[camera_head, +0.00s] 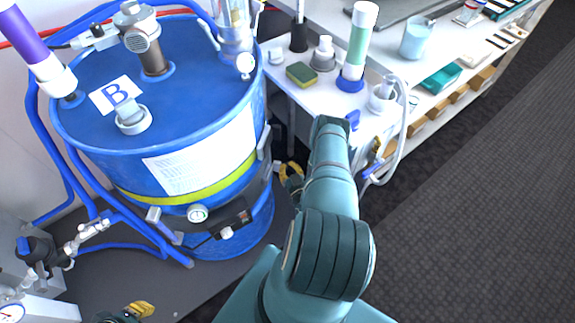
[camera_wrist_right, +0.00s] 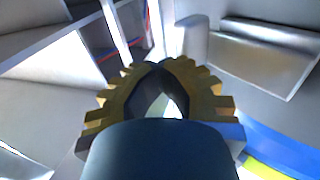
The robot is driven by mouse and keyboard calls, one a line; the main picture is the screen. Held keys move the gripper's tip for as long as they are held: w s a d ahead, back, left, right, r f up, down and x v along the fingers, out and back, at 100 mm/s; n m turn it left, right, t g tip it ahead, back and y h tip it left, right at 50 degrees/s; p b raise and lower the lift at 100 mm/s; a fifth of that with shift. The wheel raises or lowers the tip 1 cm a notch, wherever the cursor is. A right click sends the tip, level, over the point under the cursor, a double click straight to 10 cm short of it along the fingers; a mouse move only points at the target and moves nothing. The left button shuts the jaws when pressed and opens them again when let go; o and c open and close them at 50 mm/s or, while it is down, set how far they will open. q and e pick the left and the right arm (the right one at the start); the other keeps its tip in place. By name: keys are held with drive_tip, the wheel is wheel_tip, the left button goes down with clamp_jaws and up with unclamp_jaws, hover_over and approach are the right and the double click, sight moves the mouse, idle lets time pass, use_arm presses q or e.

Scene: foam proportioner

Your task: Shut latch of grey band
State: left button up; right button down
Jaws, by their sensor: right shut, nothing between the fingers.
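A blue drum (camera_head: 180,100) marked B stands at the left. A dark grey band (camera_head: 245,205) wraps its lower part below a yellow stripe (camera_head: 190,197) and carries a gauge and a dark box. A light grey metal piece (camera_head: 265,143) sits at the drum's right edge; I cannot tell if it is the latch. My right gripper (camera_head: 291,172) is right of the drum, partly behind my arm. In the wrist view its fingertips (camera_wrist_right: 160,66) meet, empty, and a grey metal piece (camera_wrist_right: 262,55) lies beyond, upper right. My left gripper (camera_head: 135,311) is cut off at the bottom edge.
A white shelf bench (camera_head: 310,95) with bottles, a sponge (camera_head: 300,75) and a blue-based tube (camera_head: 360,45) stands right of the drum. Blue pipes and a valve (camera_head: 45,252) are at the left. Dark carpet (camera_head: 470,200) is free at the right.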

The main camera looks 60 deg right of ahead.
drive_tip(key=v, duration=0.6)
drive_tip(key=shift+s, duration=0.25)
drive_tip(key=shift+s+f, duration=0.1)
